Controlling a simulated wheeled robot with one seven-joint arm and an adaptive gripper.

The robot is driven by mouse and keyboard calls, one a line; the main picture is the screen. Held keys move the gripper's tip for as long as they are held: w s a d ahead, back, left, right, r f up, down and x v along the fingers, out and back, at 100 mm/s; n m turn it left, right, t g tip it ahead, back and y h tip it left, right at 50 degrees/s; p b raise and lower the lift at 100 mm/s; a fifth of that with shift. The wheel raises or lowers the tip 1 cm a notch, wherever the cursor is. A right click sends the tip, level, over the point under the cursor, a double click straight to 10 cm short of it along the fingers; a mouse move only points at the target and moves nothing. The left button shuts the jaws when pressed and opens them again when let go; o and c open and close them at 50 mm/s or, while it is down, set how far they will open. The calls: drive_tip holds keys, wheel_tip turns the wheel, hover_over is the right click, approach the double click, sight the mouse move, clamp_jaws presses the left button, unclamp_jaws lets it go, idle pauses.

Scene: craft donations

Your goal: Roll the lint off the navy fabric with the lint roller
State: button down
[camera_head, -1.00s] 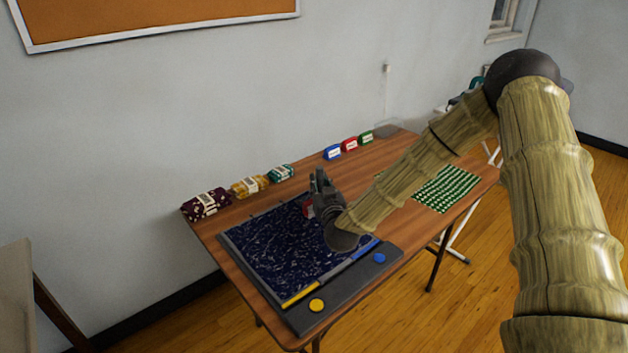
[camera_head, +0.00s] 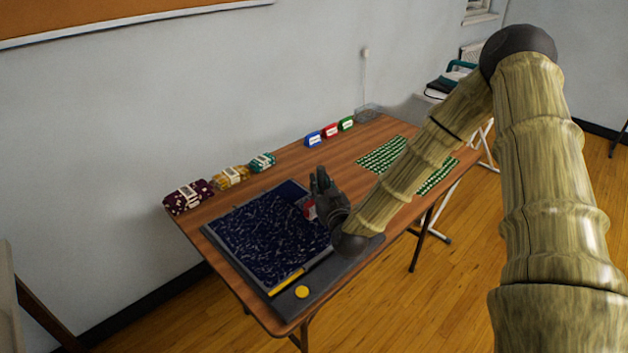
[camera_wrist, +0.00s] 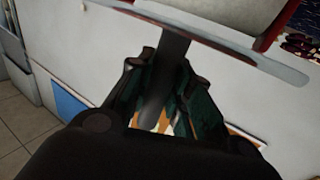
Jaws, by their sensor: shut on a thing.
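The navy fabric (camera_head: 258,240) lies flat in a grey frame on the table, with pale lint over most of it. A darker strip with little lint shows along its far right part. My gripper (camera_head: 321,183) is over the fabric's right edge. It is shut on the handle of the lint roller (camera_head: 309,210), whose red part shows just left of the gripper. In the wrist view, my gripper (camera_wrist: 160,95) grips the dark handle, and the white roller (camera_wrist: 215,12) with red trim is at the top. Whether the roller touches the fabric cannot be told.
Purple (camera_head: 188,197), yellow (camera_head: 231,176) and teal (camera_head: 262,162) bundles stand along the back edge. Blue (camera_head: 314,139), red (camera_head: 330,130) and green (camera_head: 347,123) blocks stand farther right. A yellow disc (camera_head: 302,292) is on the front strip.

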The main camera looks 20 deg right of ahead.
drive_tip(key=s+d+p, duration=0.1)
drive_tip(key=s+d, duration=0.2)
drive_tip(key=s, duration=0.7)
drive_tip(key=shift+s+d, duration=0.15)
drive_tip(key=shift+d, duration=0.2)
drive_tip(key=shift+p, duration=0.3)
wheel_tip(320, 180, up, 5)
drive_tip(key=p, duration=0.3)
idle(0.4)
